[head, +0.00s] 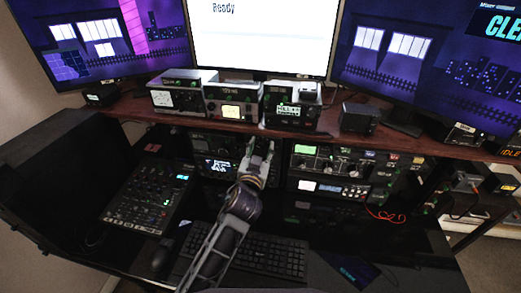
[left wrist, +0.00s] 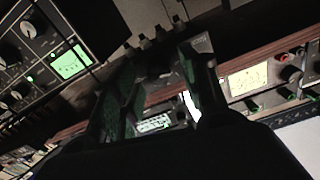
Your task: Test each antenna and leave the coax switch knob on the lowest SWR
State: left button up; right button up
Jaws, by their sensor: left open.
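My left gripper (head: 261,146) is open in front of the desk equipment, just below the shelf edge. In the left wrist view its two fingers (left wrist: 165,95) stand apart with nothing clearly held between them. A box with a lit yellowish meter (head: 231,112) stands on the shelf; a lit yellow meter with a knob beside it (left wrist: 250,80) also shows in the left wrist view. Beside it on the shelf are a white-faced meter box (head: 163,99) and a box with a dark lettered panel (head: 289,109). I cannot tell which knob is the coax switch knob. My right gripper is out of view.
A wooden shelf (head: 375,137) crosses above the radios (head: 343,163). A mixer (head: 148,197), a mouse (head: 161,256) and a keyboard (head: 270,254) are on the desk. Three monitors stand behind, the middle one (head: 262,42) reading "Ready". Red cable (head: 385,214) lies at the right.

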pick_arm(q)
jog(key=c, duration=0.6)
grip_shut()
jog(key=shift+m+p, duration=0.3)
jog(key=shift+m, duration=0.2)
jog(key=shift+m+p, duration=0.3)
jog(key=shift+m, duration=0.2)
jog(key=shift+r+m+p, duration=0.1)
jog(key=shift+m+p, duration=0.45)
jog(key=shift+m, duration=0.55)
jog(key=shift+m+p, duration=0.35)
jog(key=shift+m, duration=0.35)
jog(key=shift+d+m, duration=0.1)
jog(key=shift+m, duration=0.6)
jog(key=shift+m+p, duration=0.4)
jog(key=o, duration=0.6)
grip_release()
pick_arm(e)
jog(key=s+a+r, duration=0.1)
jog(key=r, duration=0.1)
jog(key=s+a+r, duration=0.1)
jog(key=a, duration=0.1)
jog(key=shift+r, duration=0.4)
